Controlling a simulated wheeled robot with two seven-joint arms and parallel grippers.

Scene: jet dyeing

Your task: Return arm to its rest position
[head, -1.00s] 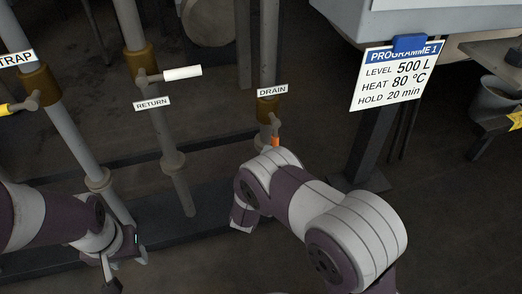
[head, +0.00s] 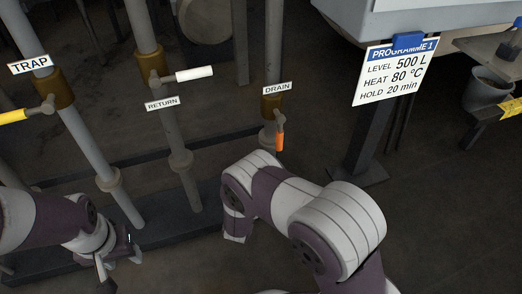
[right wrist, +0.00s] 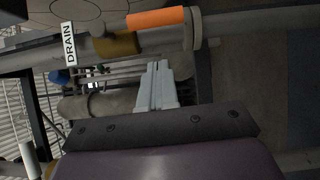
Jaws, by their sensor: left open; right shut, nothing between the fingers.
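My right arm (head: 300,212) bends across the middle of the head view, in front of the drain pipe's lower end. Its gripper is hidden there. In the right wrist view my right gripper (right wrist: 158,85) has its grey fingers together with nothing between them. The orange drain handle (head: 280,142) hangs down along its pipe, under the DRAIN label (head: 277,89). In the right wrist view the orange handle (right wrist: 157,19) lies beyond the fingertips, apart from them. My left gripper (head: 118,262) is open and empty at the lower left.
The white return handle (head: 194,75) and yellow trap handle (head: 14,116) stick out sideways from their pipes. A PROGRAMME 1 sign (head: 394,72) hangs from the grey machine. A bucket (head: 488,88) stands at right. The floor at lower right is clear.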

